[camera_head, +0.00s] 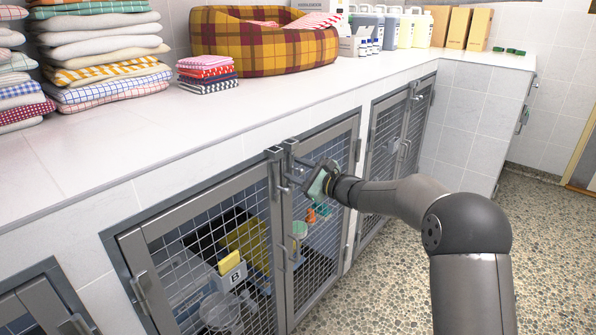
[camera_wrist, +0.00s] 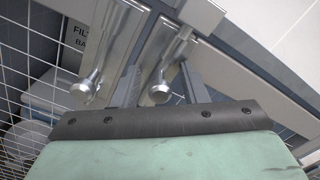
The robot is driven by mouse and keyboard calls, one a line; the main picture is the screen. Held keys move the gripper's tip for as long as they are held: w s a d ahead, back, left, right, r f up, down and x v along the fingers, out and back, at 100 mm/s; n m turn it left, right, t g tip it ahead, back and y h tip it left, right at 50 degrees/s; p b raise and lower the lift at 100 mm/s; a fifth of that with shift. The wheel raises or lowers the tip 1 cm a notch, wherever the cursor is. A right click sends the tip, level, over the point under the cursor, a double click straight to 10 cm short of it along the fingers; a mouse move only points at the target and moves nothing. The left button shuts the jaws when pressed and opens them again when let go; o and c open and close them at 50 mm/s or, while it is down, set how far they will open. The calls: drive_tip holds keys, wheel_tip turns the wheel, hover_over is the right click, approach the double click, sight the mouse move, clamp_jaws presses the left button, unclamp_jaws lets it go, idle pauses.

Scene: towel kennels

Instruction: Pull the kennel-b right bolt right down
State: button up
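Kennel-b shows in the head view as a pair of grey mesh doors (camera_head: 208,250) under the counter, with a "B" tag on the left door. Two bolts stand side by side at the top where its doors meet: the left bolt (camera_head: 274,154) and the right bolt (camera_head: 290,148). In the wrist view, the left bolt's round knob (camera_wrist: 84,91) is outside my fingers. The right bolt's knob (camera_wrist: 159,92) is between them, with a gap on each side. My gripper (camera_wrist: 160,80) is open around this knob; in the head view my gripper (camera_head: 304,168) partly hides the right door's top.
The counter (camera_head: 150,140) overhangs the kennels and holds folded towels (camera_head: 100,50), a plaid pet bed (camera_head: 262,42) and several bottles (camera_head: 405,28). More kennel doors (camera_head: 385,135) stand to the right. The pebbled floor (camera_head: 375,285) in front is clear.

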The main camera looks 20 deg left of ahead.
clamp_jaws()
wheel_tip(320, 180, down, 4)
drive_tip(key=b, duration=0.3)
drive_tip(key=shift+d+r, duration=0.1)
drive_tip(key=shift+r, duration=0.05)
unclamp_jaws()
drive_tip(key=p+v, duration=0.1)
drive_tip(key=v, duration=1.6)
drive_tip(key=shift+d+p, duration=0.15)
drive_tip(key=shift+p, duration=0.25)
drive_tip(key=shift+s, duration=0.1)
